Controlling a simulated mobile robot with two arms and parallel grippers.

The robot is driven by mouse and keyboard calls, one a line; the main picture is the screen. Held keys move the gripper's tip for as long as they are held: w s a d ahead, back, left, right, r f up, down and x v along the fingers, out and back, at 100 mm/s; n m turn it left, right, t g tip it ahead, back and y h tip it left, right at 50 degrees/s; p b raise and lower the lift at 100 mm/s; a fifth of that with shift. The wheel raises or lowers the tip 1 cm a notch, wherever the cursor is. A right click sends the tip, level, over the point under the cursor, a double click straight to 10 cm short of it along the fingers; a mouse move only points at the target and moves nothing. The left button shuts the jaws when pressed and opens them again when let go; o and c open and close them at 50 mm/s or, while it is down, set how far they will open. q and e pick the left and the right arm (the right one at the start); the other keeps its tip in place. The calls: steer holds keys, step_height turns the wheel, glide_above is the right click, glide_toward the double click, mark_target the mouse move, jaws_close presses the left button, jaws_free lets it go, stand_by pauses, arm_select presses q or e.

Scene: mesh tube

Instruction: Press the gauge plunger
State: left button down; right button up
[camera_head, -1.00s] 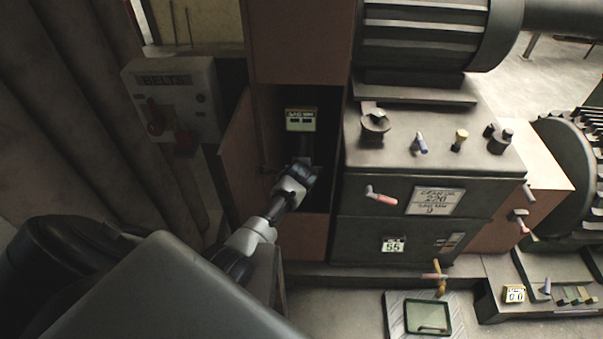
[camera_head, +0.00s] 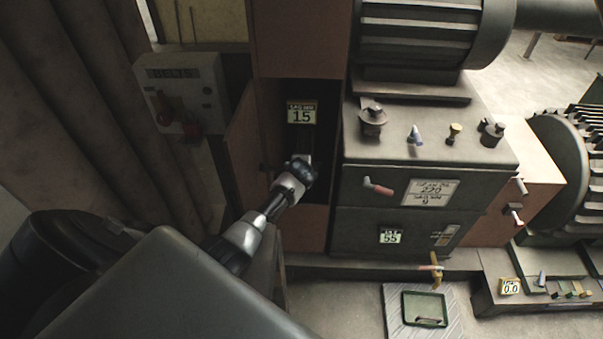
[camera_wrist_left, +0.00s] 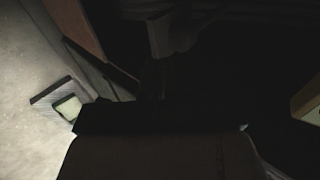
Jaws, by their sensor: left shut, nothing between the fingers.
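The gauge (camera_head: 302,114) is a small yellow-framed display in the dark cabinet bay, labelled like "LAG MM" and reading 15. My left arm reaches into the bay from the lower left. My left gripper (camera_head: 305,166) is shut and empty, just below the display. I cannot make out the plunger; the gripper and shadow cover that spot, so I cannot tell if they touch. The left wrist view is very dark, and the dark body of my left gripper fills its lower middle. My right gripper is not in view.
The open bay has brown cabinet walls (camera_head: 303,40) close on both sides. A "BELTS" box (camera_head: 188,90) hangs at left. The dark control housing (camera_head: 400,190) with knobs and levers stands at right. A green tray (camera_head: 425,309) lies on the floor.

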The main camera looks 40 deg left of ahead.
arm_select(q)
steer(key=v, duration=0.7)
steer(key=shift+s+r+p, duration=0.2)
steer(key=shift+r+p, duration=0.1)
steer(key=shift+p, duration=0.05)
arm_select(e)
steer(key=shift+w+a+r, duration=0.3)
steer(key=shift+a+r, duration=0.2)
arm_select(q)
steer(key=shift+d, duration=0.15)
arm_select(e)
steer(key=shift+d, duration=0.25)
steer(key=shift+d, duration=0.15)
